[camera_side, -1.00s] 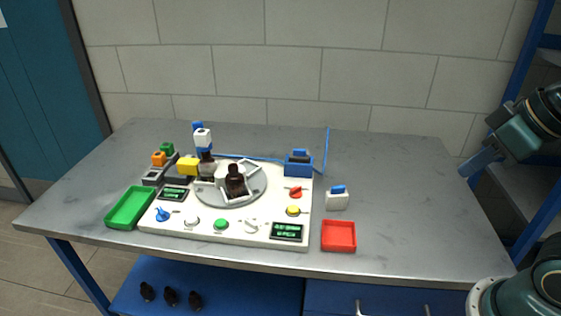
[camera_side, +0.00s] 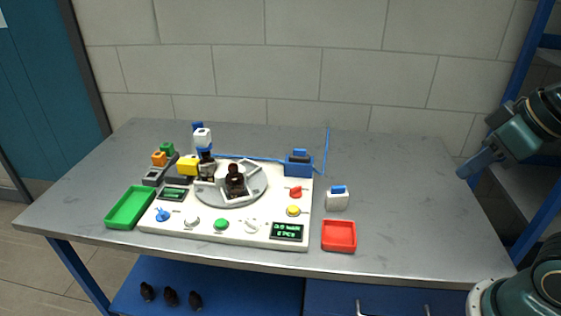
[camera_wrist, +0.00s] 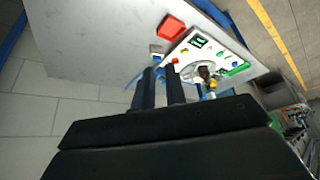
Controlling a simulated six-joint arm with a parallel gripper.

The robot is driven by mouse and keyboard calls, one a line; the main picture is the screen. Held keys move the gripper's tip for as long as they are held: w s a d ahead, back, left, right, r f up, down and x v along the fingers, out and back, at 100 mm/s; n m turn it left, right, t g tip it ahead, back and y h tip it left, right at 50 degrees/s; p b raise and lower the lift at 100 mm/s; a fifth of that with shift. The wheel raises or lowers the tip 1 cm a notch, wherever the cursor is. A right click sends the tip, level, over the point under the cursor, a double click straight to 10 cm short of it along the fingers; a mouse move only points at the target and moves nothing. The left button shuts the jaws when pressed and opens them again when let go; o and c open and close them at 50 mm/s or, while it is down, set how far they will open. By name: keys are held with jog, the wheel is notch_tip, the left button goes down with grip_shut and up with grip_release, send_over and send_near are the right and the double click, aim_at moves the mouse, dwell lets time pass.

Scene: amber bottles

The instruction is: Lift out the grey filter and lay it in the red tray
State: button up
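The red tray (camera_side: 339,236) is empty and lies on the table right of the white machine; it also shows in the wrist view (camera_wrist: 172,27). A blue holder (camera_side: 290,170) sits at the machine's back right corner. A dark insert with a blue top (camera_side: 299,155) stands in it, probably the grey filter; its body is mostly hidden. A pale grey block with a blue top (camera_side: 337,200) stands on the table behind the tray. My gripper (camera_side: 468,172) is far right of these, above the table's right side. In the wrist view its two dark fingers (camera_wrist: 159,80) are apart with nothing between them.
The white machine (camera_side: 180,229) carries knobs, buttons, two displays and a round turntable with an amber bottle (camera_side: 235,180). A green tray (camera_side: 130,208) lies at its left. The table's right side is clear.

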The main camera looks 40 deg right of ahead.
jog(key=o, duration=0.7)
jog(key=w+r+n, duration=0.2)
jog(key=w+r, duration=0.2)
jog(key=w, duration=0.6)
jog(key=n+g+y, duration=0.2)
jog(key=n+y, duration=0.1)
jog(key=n, duration=0.4)
send_over(301, 149)
jog(key=s+d, duration=0.4)
notch_tip(301, 149, down, 14)
jog(key=shift+w+a+f, duration=0.1)
jog(key=shift+w, duration=0.2)
jog(key=shift+x, duration=4.35)
